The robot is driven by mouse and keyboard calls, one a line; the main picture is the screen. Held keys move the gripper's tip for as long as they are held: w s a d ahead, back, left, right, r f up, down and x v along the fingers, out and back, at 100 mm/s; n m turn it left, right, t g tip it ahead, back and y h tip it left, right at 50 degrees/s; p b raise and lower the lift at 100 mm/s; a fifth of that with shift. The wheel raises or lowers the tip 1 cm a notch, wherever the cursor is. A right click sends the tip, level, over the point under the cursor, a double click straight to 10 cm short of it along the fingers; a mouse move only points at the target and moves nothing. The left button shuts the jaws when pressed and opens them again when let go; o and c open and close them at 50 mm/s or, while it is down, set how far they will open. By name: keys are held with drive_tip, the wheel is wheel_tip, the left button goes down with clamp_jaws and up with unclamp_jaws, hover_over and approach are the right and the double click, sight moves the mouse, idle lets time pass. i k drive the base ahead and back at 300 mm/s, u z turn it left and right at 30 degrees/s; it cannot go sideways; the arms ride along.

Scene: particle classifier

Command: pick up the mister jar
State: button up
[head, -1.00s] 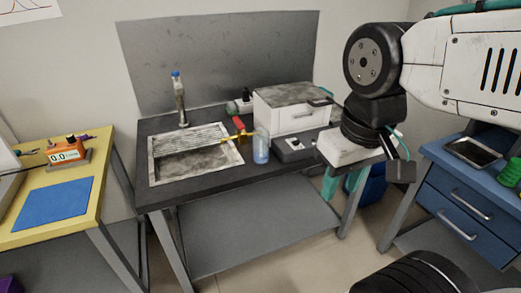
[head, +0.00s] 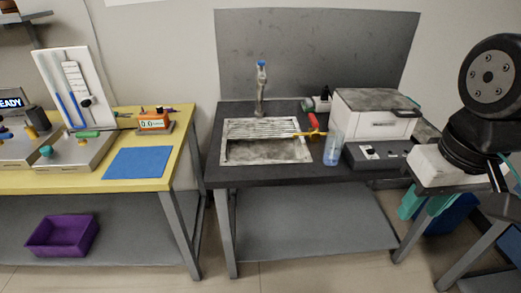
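A clear jar with pale blue liquid (head: 333,149), likely the mister jar, stands upright at the front of the dark bench, right of the sink. An orange-yellow nozzle-like piece with a red part (head: 313,126) is beside it at the left; I cannot tell if they touch.
A sink (head: 266,150) with a tap (head: 261,90) is left of the jar. A dark control box (head: 377,156) and a white box (head: 374,120) stand right of it. A yellow table (head: 85,182) with instruments is at the left. Floor shows before the bench.

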sight(333, 148)
drive_tip(key=k, duration=0.5)
drive_tip(key=z, duration=1.95)
drive_tip(key=i, duration=1.2)
drive_tip(key=u, duration=2.05)
drive_tip(key=i, duration=0.5)
drive_tip(key=z, duration=0.05)
